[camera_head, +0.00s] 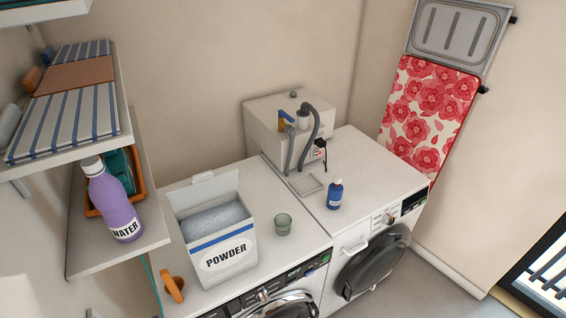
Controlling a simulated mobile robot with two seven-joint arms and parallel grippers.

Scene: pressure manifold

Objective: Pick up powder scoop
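An orange-brown object (173,287) stands at the front left edge of the left washing machine's top, beside the powder box. It looks like a scoop, but it is small and its shape is hard to make out. The open white powder box (228,258), labelled POWDER with a blue stripe, is filled with pale powder and has its flap up at the back. A small greenish cup (283,224) stands to the right of the box. Neither of my grippers is in view.
Left shelves hold a purple WATER bottle (113,205), an orange basket (138,172) and folded striped cloths (62,125). On the right machine (381,184) are a blue bottle (335,194) and a beige box with hoses (270,125). The left machine's back right top is clear.

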